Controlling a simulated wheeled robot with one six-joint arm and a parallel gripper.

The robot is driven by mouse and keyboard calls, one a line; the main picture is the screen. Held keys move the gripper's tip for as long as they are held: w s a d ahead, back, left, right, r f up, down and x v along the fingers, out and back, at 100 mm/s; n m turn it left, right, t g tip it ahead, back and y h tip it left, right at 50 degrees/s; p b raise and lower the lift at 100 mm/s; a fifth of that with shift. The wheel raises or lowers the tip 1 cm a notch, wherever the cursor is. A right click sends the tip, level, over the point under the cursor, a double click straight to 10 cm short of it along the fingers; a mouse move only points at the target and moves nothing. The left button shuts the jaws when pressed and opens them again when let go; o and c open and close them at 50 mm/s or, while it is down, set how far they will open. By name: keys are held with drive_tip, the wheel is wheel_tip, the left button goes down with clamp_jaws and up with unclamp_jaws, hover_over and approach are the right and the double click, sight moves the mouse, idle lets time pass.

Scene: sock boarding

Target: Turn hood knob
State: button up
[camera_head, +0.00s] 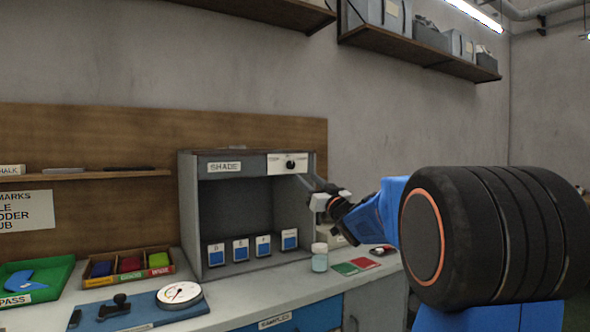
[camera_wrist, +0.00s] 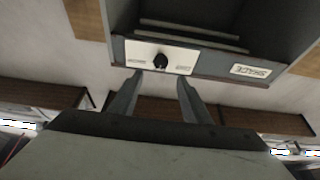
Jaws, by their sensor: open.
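The hood is a grey box labelled SHADE (camera_head: 187,215) standing on the counter against the wooden back board. Its black knob (camera_head: 290,165) sits on a white plate at the upper right of its front. In the wrist view the picture is upside down, and the knob (camera_wrist: 160,61) shows on the white plate (camera_wrist: 183,58) beyond my fingertips. My gripper (camera_head: 318,196) is below and right of the knob in the head view. In the wrist view my gripper (camera_wrist: 160,78) is open and empty, its two fingers on either side of the knob's line, apparently apart from it.
Several blue-and-white cards (camera_head: 240,250) stand inside the hood. A small jar (camera_head: 319,258) and green and red cards (camera_head: 345,268) lie at its right front. A dial gauge (camera_head: 180,294), a tray of coloured blocks (camera_head: 128,265) and a green tray (camera_head: 62,270) are on the left. Shelves hang above.

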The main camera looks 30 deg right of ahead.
sight(292, 165)
drive_tip(key=x, duration=0.9)
drive_tip(key=shift+w+a+r, duration=0.1)
drive_tip(key=shift+w+r, duration=0.05)
drive_tip(key=shift+w, duration=0.15)
drive_tip(key=c, duration=1)
